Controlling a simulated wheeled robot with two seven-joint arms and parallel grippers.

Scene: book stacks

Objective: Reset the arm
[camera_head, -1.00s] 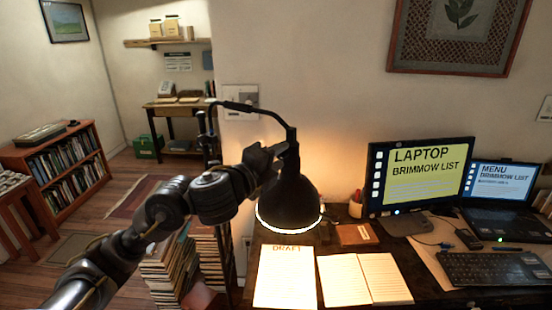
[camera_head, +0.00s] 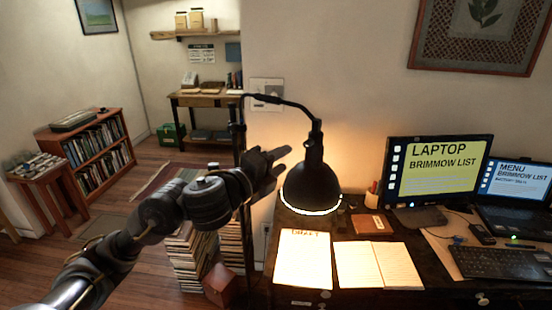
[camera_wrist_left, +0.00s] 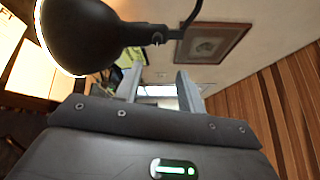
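My left arm reaches in from the lower left in the head view. Its black gripper (camera_head: 281,158) is just left of the lit desk lamp (camera_head: 313,184), near the shade in the picture. In the left wrist view the two gripper fingers (camera_wrist_left: 157,82) stand apart with nothing seen between them, so it is open and empty. The dark lamp shade (camera_wrist_left: 80,36) also shows there, at the upper left. I cannot tell the exact gap between gripper and lamp. My right gripper is not in view.
The desk holds a draft sheet (camera_head: 303,258), an open notebook (camera_head: 372,265), a monitor (camera_head: 437,172), a laptop (camera_head: 517,182) and a keyboard (camera_head: 505,262). Book stacks (camera_head: 188,257) stand on the floor beside the desk. A bookshelf (camera_head: 95,150) stands at the left; some floor before it is open.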

